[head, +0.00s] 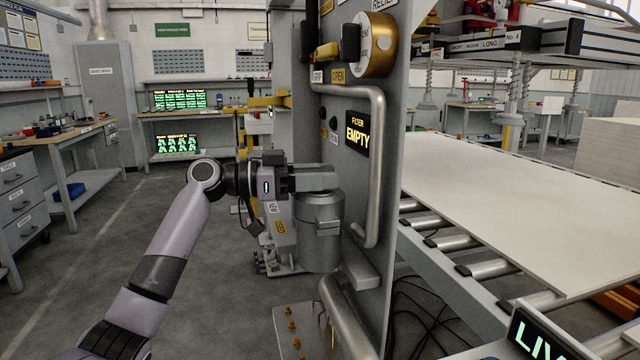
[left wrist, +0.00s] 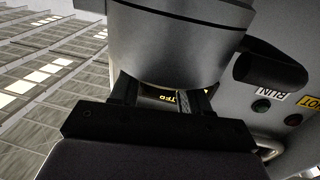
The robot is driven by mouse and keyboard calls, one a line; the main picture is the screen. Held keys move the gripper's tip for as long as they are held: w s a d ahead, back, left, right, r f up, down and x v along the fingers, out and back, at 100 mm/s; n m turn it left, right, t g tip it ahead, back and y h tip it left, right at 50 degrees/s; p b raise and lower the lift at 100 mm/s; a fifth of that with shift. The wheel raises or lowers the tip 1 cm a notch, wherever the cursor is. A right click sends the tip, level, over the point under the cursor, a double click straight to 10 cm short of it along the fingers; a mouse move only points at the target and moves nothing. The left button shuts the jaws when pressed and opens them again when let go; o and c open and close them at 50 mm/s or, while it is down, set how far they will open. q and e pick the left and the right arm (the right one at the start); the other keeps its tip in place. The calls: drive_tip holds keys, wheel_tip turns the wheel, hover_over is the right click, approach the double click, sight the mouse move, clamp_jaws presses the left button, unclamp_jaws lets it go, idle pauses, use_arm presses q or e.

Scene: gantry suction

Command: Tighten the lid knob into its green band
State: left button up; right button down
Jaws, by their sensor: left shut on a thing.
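A grey filter canister (head: 320,240) with a wider round lid (head: 320,205) stands against the front of the grey machine panel. My left gripper (head: 318,180) is level at the top of the lid, its jaws shut on the lid knob, which they mostly hide. In the left wrist view the jaws (left wrist: 168,98) close in beneath the large grey round body (left wrist: 180,45), with a dark piece bearing yellow letters between them. The green band and the knob's pointer cannot be made out in either view. My right gripper is not in view.
A bent metal pipe handle (head: 378,150) runs down the panel just right of the canister. A black "FILTER EMPTY" sign (head: 357,130) and a brass dial (head: 378,45) sit above. A roller conveyor with a pale board (head: 510,200) is at right. The floor at left is clear.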

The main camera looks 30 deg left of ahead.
use_arm(q)
drive_tip(key=o, duration=1)
drive_tip(key=shift+c, duration=0.2)
drive_tip(key=b+v, duration=0.1)
drive_tip(key=v, duration=0.6)
